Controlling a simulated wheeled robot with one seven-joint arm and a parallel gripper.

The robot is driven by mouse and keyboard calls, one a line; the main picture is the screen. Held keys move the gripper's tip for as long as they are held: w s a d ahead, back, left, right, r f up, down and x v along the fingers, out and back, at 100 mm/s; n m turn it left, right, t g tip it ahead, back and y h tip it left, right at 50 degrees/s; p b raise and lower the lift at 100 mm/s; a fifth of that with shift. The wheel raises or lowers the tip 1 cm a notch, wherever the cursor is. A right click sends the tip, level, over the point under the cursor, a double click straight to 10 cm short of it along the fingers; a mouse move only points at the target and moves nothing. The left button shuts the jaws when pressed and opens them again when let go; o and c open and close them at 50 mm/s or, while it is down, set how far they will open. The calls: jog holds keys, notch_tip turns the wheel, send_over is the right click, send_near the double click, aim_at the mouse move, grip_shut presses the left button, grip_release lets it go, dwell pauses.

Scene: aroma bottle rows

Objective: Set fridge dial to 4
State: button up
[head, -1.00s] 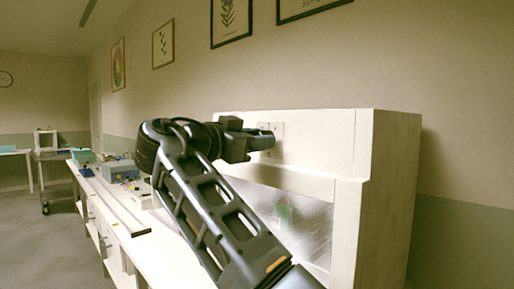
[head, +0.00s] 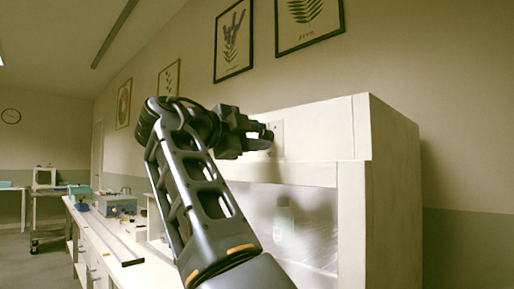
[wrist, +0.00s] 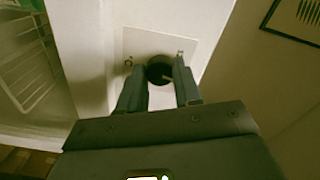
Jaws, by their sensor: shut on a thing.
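The fridge dial (wrist: 160,70) is a dark round knob on a pale square plate (wrist: 140,43) with small marks beside the knob. The plate is on the upper front of the white fridge cabinet (head: 305,135). My gripper (wrist: 161,78) is shut on the dial, with one finger on each side of it. In the head view my gripper (head: 262,140) reaches the plate from the left, and the dial is hidden behind the fingers. The marks are too small and blurred to read, so I cannot tell the setting.
Below the dial is a see-through front (head: 310,225) with a pale bottle (head: 284,218) behind it. A long white bench (head: 150,272) runs to the left, with a grey box (head: 117,205) on it. Framed pictures (head: 310,22) hang on the wall above.

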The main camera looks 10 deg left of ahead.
jog(key=m+b, duration=0.1)
jog(key=m, duration=0.5)
jog(key=shift+m+b, duration=0.3)
dwell(0.4)
jog(key=shift+f, duration=0.1)
jog(key=o, duration=1)
jog(key=shift+o, duration=0.2)
jog(key=shift+s, duration=0.1)
jog(key=v, duration=0.7)
jog(key=shift+s+a, duration=0.2)
jog(key=shift+s, duration=0.05)
